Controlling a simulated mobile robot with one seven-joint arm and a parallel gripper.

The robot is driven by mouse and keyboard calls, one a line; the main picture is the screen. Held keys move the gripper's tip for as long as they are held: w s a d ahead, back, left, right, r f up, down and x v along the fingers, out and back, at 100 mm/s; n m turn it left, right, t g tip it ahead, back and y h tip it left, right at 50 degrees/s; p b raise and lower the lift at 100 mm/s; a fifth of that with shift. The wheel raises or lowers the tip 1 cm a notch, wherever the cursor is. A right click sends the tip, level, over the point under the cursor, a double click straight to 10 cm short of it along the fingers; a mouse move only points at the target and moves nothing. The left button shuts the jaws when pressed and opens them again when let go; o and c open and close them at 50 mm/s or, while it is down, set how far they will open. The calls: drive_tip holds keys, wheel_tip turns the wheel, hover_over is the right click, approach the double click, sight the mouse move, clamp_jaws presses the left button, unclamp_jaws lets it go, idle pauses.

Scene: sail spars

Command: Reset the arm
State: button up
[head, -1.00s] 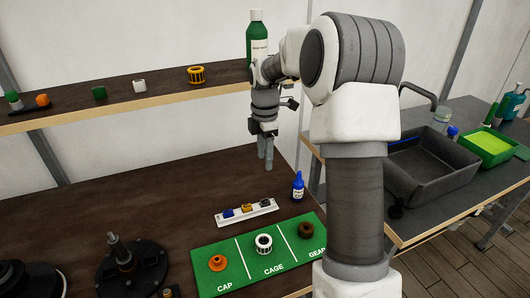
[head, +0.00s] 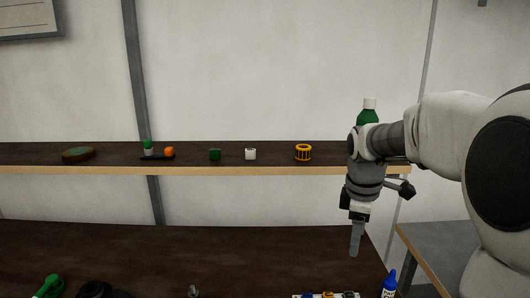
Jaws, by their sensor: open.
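My gripper (head: 356,240) hangs pointing down at the right of the head view, over the back right part of the dark workbench (head: 250,262). Its jaws are open, with nothing seen between them. My arm reaches in from the right edge. A blue bottle (head: 389,285) stands below and to the right of the gripper, cut by the lower edge. A white tray (head: 297,296) with small coloured parts is mostly cut off there too.
A shelf (head: 220,170) runs behind the bench. A grey side table (head: 440,245) is at right.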

drive_tip(key=s+a+r+m+t, duration=0.1)
drive_tip(key=s+a+m+t, duration=0.1)
drive_tip(key=s+m, duration=0.4)
drive_tip(key=s+a+r+m+t, duration=0.2)
drive_tip(key=s+a+m, duration=0.2)
drive_tip(key=s, duration=1.1)
drive_tip(key=shift+s+a+m+y, duration=0.25)
drive_tip(key=shift+s+m+y, duration=0.15)
drive_tip(key=shift+m, duration=1.3)
